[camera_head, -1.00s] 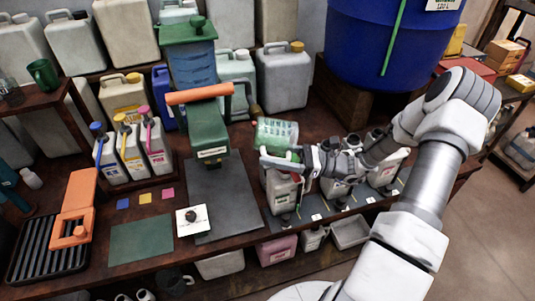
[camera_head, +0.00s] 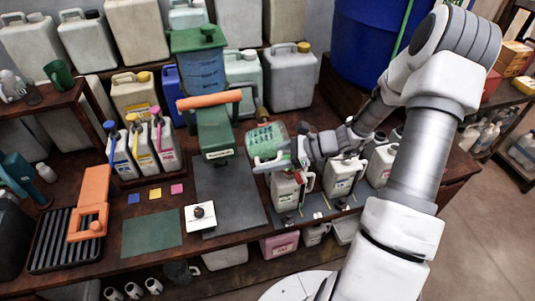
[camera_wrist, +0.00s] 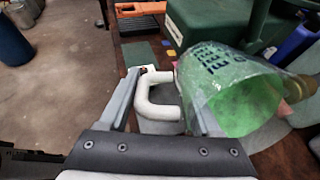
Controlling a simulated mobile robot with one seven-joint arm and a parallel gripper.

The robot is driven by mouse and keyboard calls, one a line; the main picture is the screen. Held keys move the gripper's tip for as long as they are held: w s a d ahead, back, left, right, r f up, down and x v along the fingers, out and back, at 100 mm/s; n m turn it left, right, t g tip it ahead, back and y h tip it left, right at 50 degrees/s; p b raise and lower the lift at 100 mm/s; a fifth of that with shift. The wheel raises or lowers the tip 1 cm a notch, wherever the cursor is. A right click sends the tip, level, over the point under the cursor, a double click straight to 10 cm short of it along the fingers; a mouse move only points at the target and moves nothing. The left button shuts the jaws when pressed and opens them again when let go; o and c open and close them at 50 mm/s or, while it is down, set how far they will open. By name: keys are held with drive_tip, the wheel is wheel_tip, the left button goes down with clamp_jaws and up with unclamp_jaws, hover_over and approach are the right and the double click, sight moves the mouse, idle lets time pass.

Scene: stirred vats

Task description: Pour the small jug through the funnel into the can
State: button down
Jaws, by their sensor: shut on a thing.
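More pale cans (camera_head: 341,177) stand in a row to the right on the bench. A green press with an orange lever (camera_head: 210,99) stands behind left. A dark mat (camera_head: 228,196) and a white square with a black knob (camera_head: 200,215) lie left of the can.

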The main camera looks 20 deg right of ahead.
drive_tip(key=h+p, duration=0.2)
drive_tip(key=p, duration=0.1)
drive_tip(key=r+g+h+p, duration=0.1)
drive_tip(key=shift+w+a+h+p, duration=0.1)
drive_tip(key=shift+a+h+p, duration=0.15)
drive_tip(key=shift+h+p, duration=0.05)
drive_tip(key=shift+s+d+f+g+h+p, duration=0.15)
drive_tip(key=shift+d+g+h+p, duration=0.4)
drive_tip(key=shift+h, duration=0.95)
drive_tip(key=shift+s+d+f+g+h+p, duration=0.1)
drive_tip(key=shift+d+g+h+p, duration=0.3)
drive_tip(key=shift+h+p, duration=0.8)
drive_tip(key=shift+s+d+f+g+h+p, duration=0.15)
drive_tip(key=shift+d+g+h+p, duration=0.35)
drive_tip(key=shift+h, duration=1.3)
drive_tip(key=shift+a, duration=0.15)
drive_tip(key=shift+s, duration=0.1)
